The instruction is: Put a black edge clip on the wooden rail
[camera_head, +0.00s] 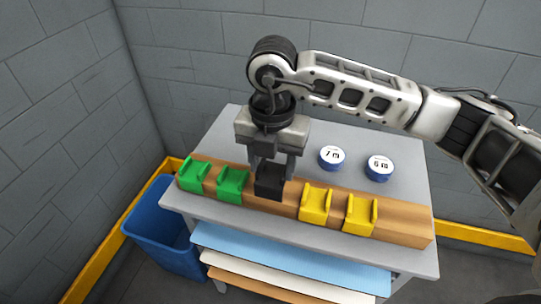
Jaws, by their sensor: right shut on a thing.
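The wooden rail (404,228) runs along the front of a grey table. My right gripper (271,172) points down over the middle of the rail and is shut on a black edge clip (269,187). The clip is at the rail, between the green and yellow clips; whether it is fully seated I cannot tell. The gripper fingers hide the clip's upper part. Two green clips (194,174) (232,184) sit on the rail to the left, and two yellow clips (315,203) (361,214) to the right. My left gripper is out of view.
Two round blue-and-white pieces marked "7 m" (332,158) and "6 m" (380,167) lie on the grey table (410,185) behind the rail. A blue bin (155,228) stands at the left. Coloured sheets (290,262) are stacked below the tabletop. Grey block walls (180,60) stand behind.

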